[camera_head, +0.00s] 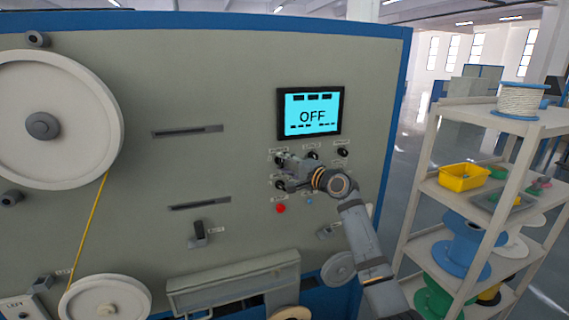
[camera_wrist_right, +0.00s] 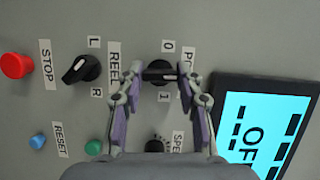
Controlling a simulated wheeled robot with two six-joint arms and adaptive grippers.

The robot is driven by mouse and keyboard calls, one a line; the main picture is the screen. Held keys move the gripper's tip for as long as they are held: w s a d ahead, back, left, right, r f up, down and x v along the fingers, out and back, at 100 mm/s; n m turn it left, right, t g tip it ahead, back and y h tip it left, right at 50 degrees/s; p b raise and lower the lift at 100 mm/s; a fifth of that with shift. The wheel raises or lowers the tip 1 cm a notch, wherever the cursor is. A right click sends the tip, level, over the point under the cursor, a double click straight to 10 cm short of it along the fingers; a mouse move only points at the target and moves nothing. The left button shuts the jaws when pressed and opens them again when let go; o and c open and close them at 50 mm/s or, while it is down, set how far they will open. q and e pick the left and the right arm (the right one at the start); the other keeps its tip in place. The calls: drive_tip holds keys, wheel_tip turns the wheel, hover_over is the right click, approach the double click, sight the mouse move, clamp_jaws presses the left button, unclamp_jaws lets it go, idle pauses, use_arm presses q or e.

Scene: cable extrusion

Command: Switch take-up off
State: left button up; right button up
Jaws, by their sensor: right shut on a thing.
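The grey machine panel (camera_head: 235,90) fills the head view, with a lit screen (camera_head: 312,113) reading OFF. My right gripper (camera_head: 284,166) reaches the panel below the left part of the screen. In the right wrist view my right gripper (camera_wrist_right: 163,85) has its two fingers on either side of a black rotary knob (camera_wrist_right: 160,72), shut on it. A 0 and a 1 are printed beside this knob, and its label is partly hidden, beginning with "P". The screen (camera_wrist_right: 262,120) also shows there, at the right. My left gripper is not in view.
Near the held knob are a black REEL L/R knob (camera_wrist_right: 82,69), a red STOP button (camera_wrist_right: 15,66), a blue RESET button (camera_wrist_right: 38,141), a green button (camera_wrist_right: 93,147) and a partly hidden speed knob (camera_wrist_right: 155,145). A shelf (camera_head: 480,205) with spools stands at right.

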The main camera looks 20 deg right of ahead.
drive_tip(key=n+p, duration=0.1)
drive_tip(key=n, duration=0.1)
drive_tip(key=n+g+h+p, duration=0.1)
drive_tip(key=n, duration=0.1)
drive_tip(key=shift+a+r+n+g, duration=0.1)
drive_tip(key=shift+r+n+g, duration=0.1)
drive_tip(key=shift+n+g, duration=0.1)
drive_tip(key=shift+n+g+h+p, duration=0.3)
drive_tip(key=shift+n+h+p, duration=0.4)
drive_tip(key=shift+n+p, duration=0.25)
drive_tip(key=shift+f+n, duration=0.1)
drive_tip(key=shift+n, duration=0.15)
drive_tip(key=o, duration=1.1)
drive_tip(key=shift+o, duration=0.2)
drive_tip(key=v, duration=1.2)
